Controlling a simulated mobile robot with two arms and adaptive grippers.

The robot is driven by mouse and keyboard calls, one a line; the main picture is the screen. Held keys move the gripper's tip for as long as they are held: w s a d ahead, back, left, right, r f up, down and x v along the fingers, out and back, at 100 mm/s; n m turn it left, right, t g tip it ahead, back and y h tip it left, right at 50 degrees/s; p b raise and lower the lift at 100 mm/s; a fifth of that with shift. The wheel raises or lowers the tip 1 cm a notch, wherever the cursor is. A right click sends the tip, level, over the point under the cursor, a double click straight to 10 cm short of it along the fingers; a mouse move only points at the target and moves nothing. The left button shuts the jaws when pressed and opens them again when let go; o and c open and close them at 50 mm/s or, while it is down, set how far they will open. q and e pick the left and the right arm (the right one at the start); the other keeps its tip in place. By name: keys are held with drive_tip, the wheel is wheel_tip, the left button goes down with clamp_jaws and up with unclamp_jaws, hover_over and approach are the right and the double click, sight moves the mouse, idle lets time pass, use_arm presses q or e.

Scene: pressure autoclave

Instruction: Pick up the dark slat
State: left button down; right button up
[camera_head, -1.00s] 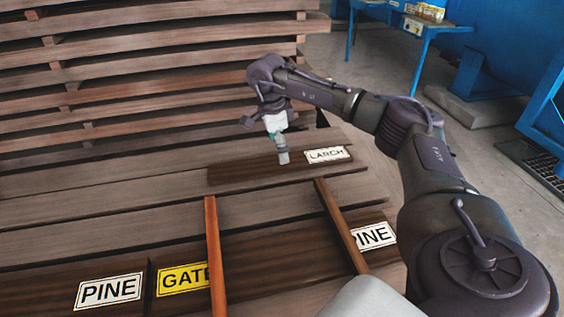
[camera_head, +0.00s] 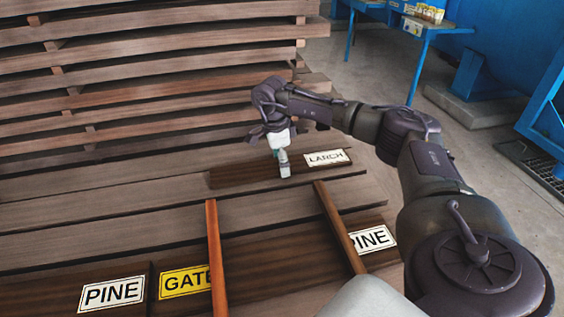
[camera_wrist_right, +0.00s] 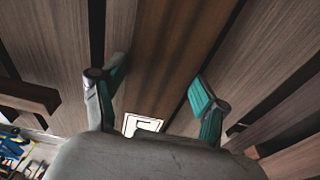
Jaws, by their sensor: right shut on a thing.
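The dark slat (camera_head: 236,177) with a white LARCH label (camera_head: 327,157) lies along the pale boards in the middle of the head view. My right gripper (camera_head: 284,172) is over it from above, left of the label, and is shut on it. In the right wrist view the two teal-padded fingers of the gripper (camera_wrist_right: 156,92) stand on either side of the dark slat (camera_wrist_right: 168,62). Part of the label shows low between them. I cannot tell whether the slat is clear of the boards below. My left gripper is not in view.
Stacked boards with gaps (camera_head: 150,85) rise behind the slat. In front, two reddish battens (camera_head: 215,260) (camera_head: 340,228) cross darker wood bearing PINE (camera_head: 111,294) and yellow GATE (camera_head: 185,282) labels.

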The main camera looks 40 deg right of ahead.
drive_tip(key=shift+c, duration=0.8)
drive_tip(key=shift+r, duration=0.1)
